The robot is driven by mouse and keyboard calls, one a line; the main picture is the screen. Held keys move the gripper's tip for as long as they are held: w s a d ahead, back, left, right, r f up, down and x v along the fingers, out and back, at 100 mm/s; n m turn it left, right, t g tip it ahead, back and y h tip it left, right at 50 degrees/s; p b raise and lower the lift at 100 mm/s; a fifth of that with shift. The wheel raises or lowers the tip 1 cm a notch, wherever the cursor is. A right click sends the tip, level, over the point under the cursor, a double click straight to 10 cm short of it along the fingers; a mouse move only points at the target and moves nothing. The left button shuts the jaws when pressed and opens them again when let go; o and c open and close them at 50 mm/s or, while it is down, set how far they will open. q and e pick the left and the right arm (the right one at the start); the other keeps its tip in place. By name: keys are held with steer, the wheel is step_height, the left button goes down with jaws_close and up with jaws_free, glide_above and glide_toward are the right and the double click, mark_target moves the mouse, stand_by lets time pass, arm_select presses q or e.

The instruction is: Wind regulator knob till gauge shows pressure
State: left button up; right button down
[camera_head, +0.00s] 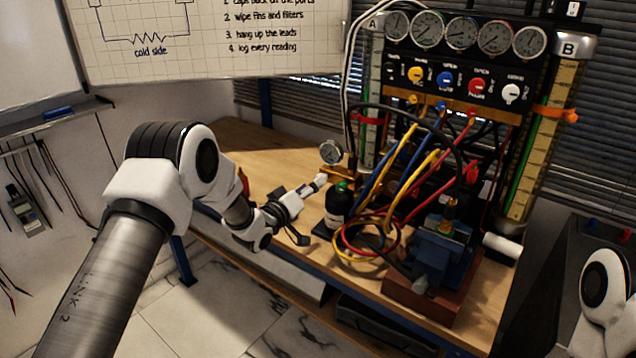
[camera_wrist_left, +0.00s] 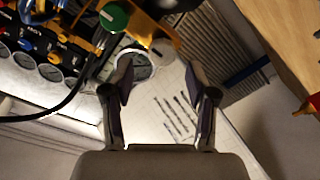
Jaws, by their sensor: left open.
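The brass regulator (camera_head: 342,173) stands on the bench beside the dark cylinder with the green top (camera_head: 337,203). Its small round gauge (camera_head: 331,152) faces up and out; the reading is too small to tell. What looks like its pale knob (camera_head: 320,180) sticks out to the left. In the left wrist view the gauge (camera_wrist_left: 138,64) and the pale knob (camera_wrist_left: 164,50) lie just beyond the fingertips. My left gripper (camera_head: 304,212) is open around empty space, close to the knob; contact cannot be told. Its two fingers also show in the left wrist view (camera_wrist_left: 160,74). My right gripper is not visible.
Yellow, blue and red hoses (camera_head: 385,235) loop beside the cylinder. A blue vise (camera_head: 443,258) sits on a brown block at the front right. The manifold panel (camera_head: 455,85) with several gauges stands behind. The bench (camera_head: 262,160) is clear at the left.

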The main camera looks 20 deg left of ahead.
arm_select(q)
steer(key=x, duration=0.4)
steer(key=shift+w+a+f, duration=0.15)
steer(key=shift+f, duration=0.05)
steer(key=shift+r, duration=0.1)
steer(key=shift+c, duration=0.3)
jaws_close()
